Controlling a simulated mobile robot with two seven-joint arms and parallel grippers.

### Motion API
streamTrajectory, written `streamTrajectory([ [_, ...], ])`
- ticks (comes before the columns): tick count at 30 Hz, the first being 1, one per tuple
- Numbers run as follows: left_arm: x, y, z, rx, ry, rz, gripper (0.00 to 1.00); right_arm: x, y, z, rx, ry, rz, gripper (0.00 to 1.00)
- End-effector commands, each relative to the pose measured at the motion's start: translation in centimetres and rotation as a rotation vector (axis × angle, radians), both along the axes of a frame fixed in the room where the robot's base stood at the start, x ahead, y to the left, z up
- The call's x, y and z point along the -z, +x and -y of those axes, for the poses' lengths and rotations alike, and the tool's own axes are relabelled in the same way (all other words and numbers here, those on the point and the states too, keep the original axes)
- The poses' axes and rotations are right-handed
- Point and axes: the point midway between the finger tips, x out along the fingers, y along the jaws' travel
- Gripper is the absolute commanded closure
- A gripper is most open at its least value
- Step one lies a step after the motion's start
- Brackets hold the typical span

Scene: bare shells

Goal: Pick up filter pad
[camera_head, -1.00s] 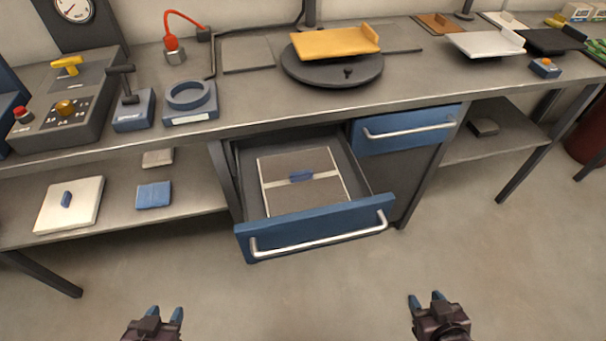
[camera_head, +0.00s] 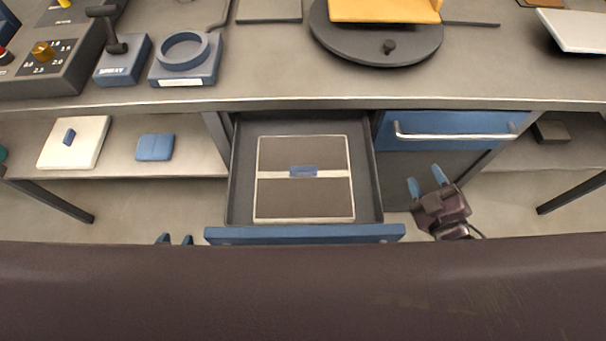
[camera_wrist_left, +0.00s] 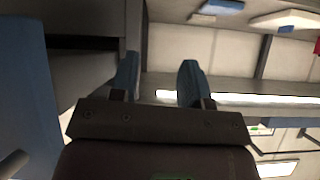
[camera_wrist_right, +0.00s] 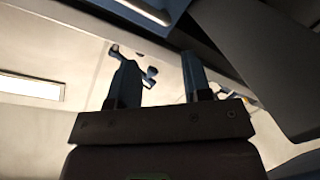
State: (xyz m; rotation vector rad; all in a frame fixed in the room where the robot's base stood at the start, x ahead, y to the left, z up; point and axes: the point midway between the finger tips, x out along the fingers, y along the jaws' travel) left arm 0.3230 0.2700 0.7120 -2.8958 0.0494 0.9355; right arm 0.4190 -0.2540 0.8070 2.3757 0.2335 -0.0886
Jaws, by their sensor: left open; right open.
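A flat square pad (camera_head: 305,200) with dark grey faces, a pale rim, a pale band across it and a blue tab (camera_head: 303,172) lies flat in the open drawer (camera_head: 368,190). I take it as the filter pad, though no label shows. My left gripper (camera_head: 175,240) is open and empty, left of the drawer front; most of it is hidden. Its two blue fingers stand apart in the left wrist view (camera_wrist_left: 160,75). My right gripper (camera_head: 426,180) is open and empty, right of the drawer, below the shut drawer. Its fingers show apart in the right wrist view (camera_wrist_right: 158,75). Neither touches the pad.
The blue drawer front (camera_head: 305,235) sticks out from the bench (camera_head: 270,90). A shut blue drawer (camera_head: 455,125) with a bar handle is at right. The left shelf (camera_head: 200,155) holds a white pad (camera_head: 90,140) with a blue tab and a blue block (camera_head: 155,147). A dark brown band hides the bottom.

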Motion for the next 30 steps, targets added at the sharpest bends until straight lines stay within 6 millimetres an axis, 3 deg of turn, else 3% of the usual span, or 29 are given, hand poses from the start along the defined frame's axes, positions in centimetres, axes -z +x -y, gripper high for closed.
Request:
streamTrajectory([
  [1, 0.9, -0.1, 0.0, 0.003, 0.0, -0.01, 0.57, -1.4, 1.9, -1.3, -0.099, -0.146, 0.13, 0.55],
  [4, 1.6, 0.0, 0.0, 0.006, 0.002, -0.016, 0.57, -4.9, 4.0, -4.3, -0.281, -0.439, 0.408, 0.55],
  [7, 2.4, -0.2, -0.1, 0.009, 0.005, -0.028, 0.57, -7.2, 4.9, -7.7, -0.456, -0.728, 0.691, 0.55],
  [10, 3.3, -0.6, -0.2, 0.011, 0.009, -0.046, 0.57, -8.1, 4.8, -10.8, -0.628, -1.006, 0.979, 0.55],
  [15, 4.6, -1.1, -0.4, 0.014, 0.015, -0.069, 0.57, -6.7, 4.1, -13.9, -0.902, -1.426, 1.435, 0.55],
  [21, 5.0, -0.3, -0.2, 0.019, 0.012, -0.063, 0.57, -4.1, 4.1, -14.0, -1.138, -1.728, 1.785, 0.55],
  [26, 4.9, -0.2, -0.1, 0.018, 0.01, -0.061, 0.57, -3.1, 4.4, -13.8, -1.221, -1.818, 1.892, 0.55],
  [30, 4.9, -0.2, 0.0, 0.017, 0.009, -0.061, 0.57, -2.4, 4.4, -15.3, -1.228, -1.828, 1.907, 0.55],
])
